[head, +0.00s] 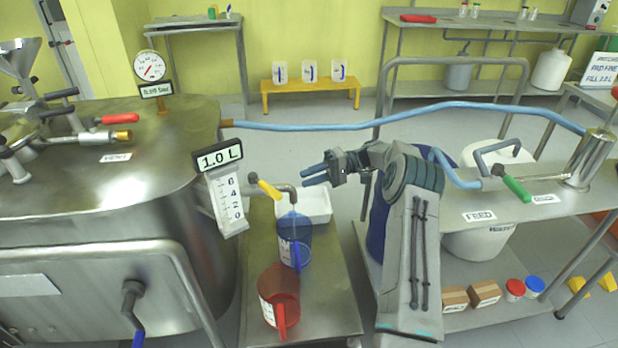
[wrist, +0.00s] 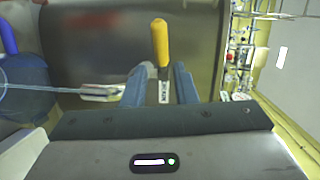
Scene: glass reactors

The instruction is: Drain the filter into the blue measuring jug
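The blue measuring jug (head: 294,246) stands on a low steel table under the drain spout (head: 284,188) of the steel filter vessel (head: 110,190). A thin pale stream seems to run from the spout down into the jug; it also shows in the wrist view. The yellow drain valve handle (head: 268,190) sits by the spout. In the wrist view the yellow handle (wrist: 160,42) shows beyond and between my fingertips. My gripper (head: 308,175) is open and empty, a little right of the handle. The jug (wrist: 25,88) is partly cut off at left in the wrist view.
A red jug (head: 279,292) stands in front of the blue one, and a white tray (head: 315,204) lies behind. A blue hose (head: 380,121) crosses behind my arm to the feed bench (head: 560,205) at right.

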